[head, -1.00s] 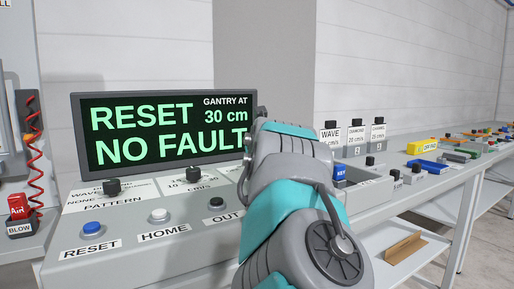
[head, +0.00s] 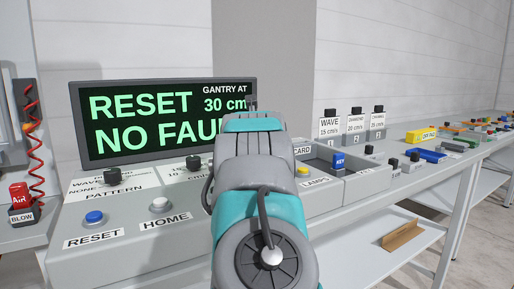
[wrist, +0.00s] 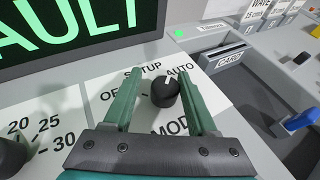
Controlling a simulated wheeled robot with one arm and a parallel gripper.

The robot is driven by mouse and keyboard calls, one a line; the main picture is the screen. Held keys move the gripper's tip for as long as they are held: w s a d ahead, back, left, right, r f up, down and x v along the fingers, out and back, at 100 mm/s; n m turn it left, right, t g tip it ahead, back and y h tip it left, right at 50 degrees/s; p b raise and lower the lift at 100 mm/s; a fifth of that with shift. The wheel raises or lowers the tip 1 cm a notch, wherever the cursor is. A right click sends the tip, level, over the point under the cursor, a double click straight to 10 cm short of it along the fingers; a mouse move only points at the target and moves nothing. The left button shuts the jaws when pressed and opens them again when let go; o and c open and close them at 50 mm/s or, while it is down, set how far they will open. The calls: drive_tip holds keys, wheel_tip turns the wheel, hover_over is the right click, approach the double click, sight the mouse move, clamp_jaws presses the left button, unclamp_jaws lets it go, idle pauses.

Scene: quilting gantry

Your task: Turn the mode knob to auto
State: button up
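The mode knob (wrist: 165,92) is a round black knob on a white plate, seen in the wrist view. OFF is printed to its left, SETUP above it and AUTO at its upper right; MODE below is partly hidden. A small white mark shows near its top, too small to read surely. My gripper (wrist: 161,100) is open, with one green finger on each side of the knob. A gap shows on the left; whether the right finger touches it I cannot tell. In the head view my arm hides the knob.
A display (head: 150,122) behind the panel reads RESET, NO FAULT, gantry at 30 cm. The pattern knob (head: 112,176), a blue reset button (head: 94,217) and a white home button (head: 160,205) are at left. A card slot (wrist: 232,57) and a blue key (wrist: 300,121) lie to the right.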

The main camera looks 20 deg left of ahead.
drive_tip(key=o, duration=0.3)
drive_tip(key=shift+d, duration=0.1)
drive_tip(key=shift+w+d, duration=0.1)
drive_tip(key=shift+r+n+y, duration=0.25)
drive_tip(key=shift+n+y, duration=0.05)
drive_tip(key=shift+y, duration=0.3)
